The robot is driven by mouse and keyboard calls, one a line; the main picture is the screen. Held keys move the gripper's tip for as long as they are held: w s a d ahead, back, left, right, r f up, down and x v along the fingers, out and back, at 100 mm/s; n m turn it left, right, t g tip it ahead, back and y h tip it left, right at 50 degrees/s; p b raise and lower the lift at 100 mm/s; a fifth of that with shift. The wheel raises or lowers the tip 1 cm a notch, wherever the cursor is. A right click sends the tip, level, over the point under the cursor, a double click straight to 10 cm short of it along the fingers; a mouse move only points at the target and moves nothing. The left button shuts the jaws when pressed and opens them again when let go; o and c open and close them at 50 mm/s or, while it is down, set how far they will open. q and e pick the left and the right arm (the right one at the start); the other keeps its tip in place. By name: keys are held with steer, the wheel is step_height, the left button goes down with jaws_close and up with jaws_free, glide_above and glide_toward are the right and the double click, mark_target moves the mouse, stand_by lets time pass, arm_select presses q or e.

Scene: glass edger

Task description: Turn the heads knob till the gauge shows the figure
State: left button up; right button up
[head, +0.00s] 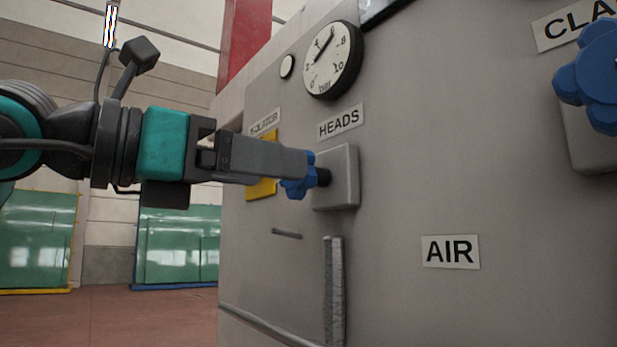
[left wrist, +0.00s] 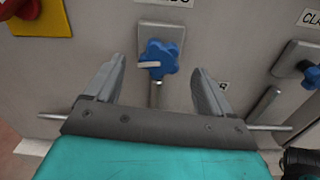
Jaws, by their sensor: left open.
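The heads knob (head: 300,178) is blue and lobed, on a grey box (head: 341,178) under the HEADS label. In the left wrist view the knob (left wrist: 158,60) shows with a white mark on its left side. The round gauge (head: 332,60) is above the label, with a white dial marked in bar; its needle points up and to the right, between the middle and the 8. My left gripper (head: 296,163) is open at the knob, and in the left wrist view its fingers stand on either side of the knob with gaps. My right gripper is not in view.
Another blue knob (head: 592,78) under a clamp label is at the right. A yellow plate (head: 262,186) lies behind my left fingers. An AIR label (head: 451,251) and a vertical metal bar (head: 334,290) are lower on the panel.

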mark_target(316, 176)
arm_select(q)
steer(key=x, duration=0.6)
steer(key=shift+w+d, duration=0.15)
steer(key=shift+d, duration=0.05)
steer(key=c, duration=1)
